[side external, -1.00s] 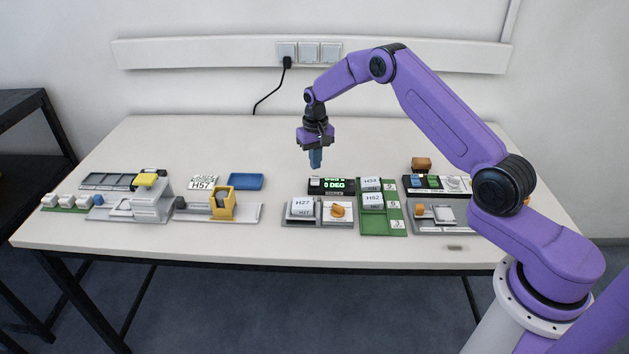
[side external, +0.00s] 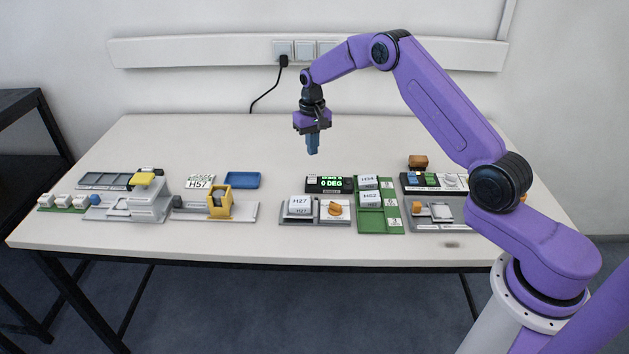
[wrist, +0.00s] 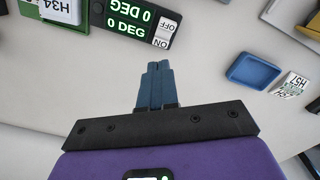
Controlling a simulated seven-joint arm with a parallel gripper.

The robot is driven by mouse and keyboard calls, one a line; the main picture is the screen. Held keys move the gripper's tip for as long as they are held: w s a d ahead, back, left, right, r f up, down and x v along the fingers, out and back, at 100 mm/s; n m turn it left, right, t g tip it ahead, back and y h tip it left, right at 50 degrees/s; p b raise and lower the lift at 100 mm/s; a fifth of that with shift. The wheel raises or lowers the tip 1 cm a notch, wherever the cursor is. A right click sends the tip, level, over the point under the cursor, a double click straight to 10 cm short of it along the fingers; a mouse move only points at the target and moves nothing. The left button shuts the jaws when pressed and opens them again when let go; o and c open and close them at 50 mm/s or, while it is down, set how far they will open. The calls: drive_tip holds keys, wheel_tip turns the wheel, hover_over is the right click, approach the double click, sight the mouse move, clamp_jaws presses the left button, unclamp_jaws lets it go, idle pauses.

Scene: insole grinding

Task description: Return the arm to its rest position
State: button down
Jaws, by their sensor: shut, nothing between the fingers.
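My gripper (side external: 312,149) hangs above the table (side external: 240,145), behind the black display unit, pointing down. Its blue fingers are together with nothing between them. In the wrist view the shut fingers (wrist: 157,68) also show empty, over bare white tabletop. The arm is bent, with its elbow raised to the upper right in the side external view.
A black display (side external: 330,184) reads 0 DEG. Nearby are a grey fixture with block H27 (side external: 300,204) and a green tray (side external: 392,222) with blocks H34 and H62. A blue tray (side external: 243,180), H57 card (side external: 199,182) and yellow-grey machine (side external: 150,202) are left. The back of the table is clear.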

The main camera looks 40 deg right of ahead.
drive_tip(key=s+a+r+n, duration=0.4)
drive_tip(key=s+a+r, duration=0.2)
drive_tip(key=s+a, duration=0.25)
drive_tip(key=s+a+r+n, duration=0.3)
drive_tip(key=s+a+r, duration=0.3)
drive_tip(key=s+a, duration=0.25)
drive_tip(key=s+d+n, duration=0.2)
drive_tip(key=s+n, duration=0.1)
drive_tip(key=s, duration=0.6)
drive_tip(key=s+d+r+n, duration=0.1)
drive_tip(key=s+d+n, duration=0.1)
drive_tip(key=s, duration=0.8)
drive_tip(key=s+d+n, duration=0.1)
drive_tip(key=s+n, duration=0.2)
drive_tip(key=s, duration=0.7)
drive_tip(key=shift+s+d+r+n, duration=0.2)
drive_tip(key=shift+d+n, duration=0.1)
drive_tip(key=shift+d, duration=0.1)
